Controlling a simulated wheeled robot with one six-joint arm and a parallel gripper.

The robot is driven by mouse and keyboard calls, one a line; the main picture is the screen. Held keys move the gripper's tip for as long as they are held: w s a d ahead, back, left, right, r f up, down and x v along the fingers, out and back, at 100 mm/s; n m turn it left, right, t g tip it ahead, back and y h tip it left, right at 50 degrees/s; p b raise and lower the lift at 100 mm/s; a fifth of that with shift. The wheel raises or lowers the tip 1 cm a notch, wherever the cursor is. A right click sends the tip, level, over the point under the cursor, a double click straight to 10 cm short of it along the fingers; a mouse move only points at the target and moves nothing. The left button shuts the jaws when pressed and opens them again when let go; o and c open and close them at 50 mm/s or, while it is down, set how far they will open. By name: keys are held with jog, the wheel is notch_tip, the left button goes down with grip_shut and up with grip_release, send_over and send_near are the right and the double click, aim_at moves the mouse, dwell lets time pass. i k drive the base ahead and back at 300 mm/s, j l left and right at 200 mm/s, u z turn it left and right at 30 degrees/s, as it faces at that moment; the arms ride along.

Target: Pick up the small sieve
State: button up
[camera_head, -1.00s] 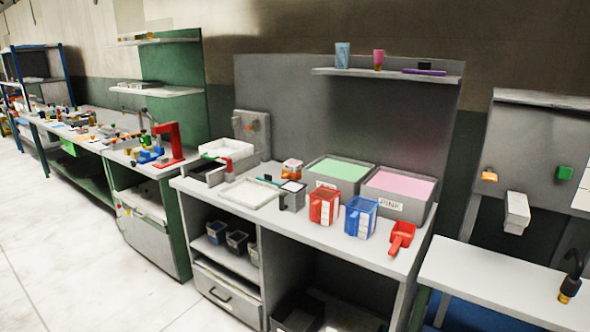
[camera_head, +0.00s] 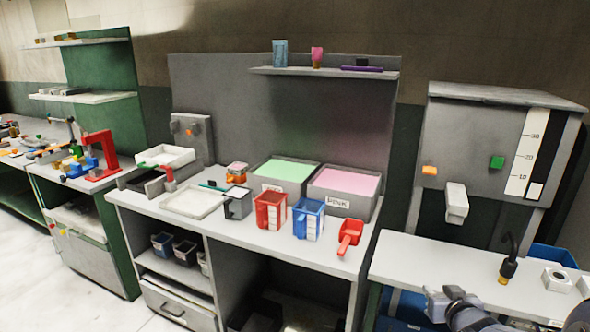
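I cannot pick out the small sieve with certainty. A small orange item with a pale, reddish top (camera_head: 237,172) stands at the back of the grey bench, left of the bin of green material; it is too small to identify. A shallow white tray (camera_head: 193,202) lies to its left. My gripper (camera_head: 437,301) seems to show as a grey part at the lower right, in front of the right-hand bench and far from these items. Its fingers are too unclear to tell whether they are open or shut.
On the grey bench stand a dark grey jug (camera_head: 238,206), a red jug (camera_head: 270,211), a blue jug (camera_head: 308,218), a red scoop (camera_head: 349,236), a green-filled bin (camera_head: 284,173) and a pink-filled bin (camera_head: 344,186). A black nozzle (camera_head: 508,264) stands on the right bench.

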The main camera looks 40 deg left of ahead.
aim_at(233, 171)
jog(key=j+z, duration=0.45)
jog(key=k+j+z, duration=0.1)
jog(key=j+z, duration=0.35)
jog(key=k+j+z, duration=0.15)
jog(key=j+z, duration=0.15)
jog(key=z, duration=0.15)
jog(key=k+j+z, duration=0.2)
jog(key=z, duration=0.25)
jog(key=k+j+z, duration=0.3)
jog(key=z, duration=0.15)
jog(key=k+j+z, duration=0.15)
jog(key=z, duration=0.3)
jog(key=k+z, duration=0.1)
jog(key=k, duration=0.7)
jog(key=k+u, duration=0.35)
jog(key=k+j+u, duration=0.15)
jog(key=u, duration=0.2)
jog(key=k+j+u, duration=0.2)
jog(key=u, duration=0.15)
jog(key=k+j+u, duration=0.3)
jog(key=j+u, duration=0.25)
jog(key=k+j+u, duration=0.3)
jog(key=j, duration=0.2)
jog(key=j+u, duration=0.1)
jog(key=j, duration=0.25)
jog(key=i+j+u, duration=0.15)
jog(key=j, duration=0.2)
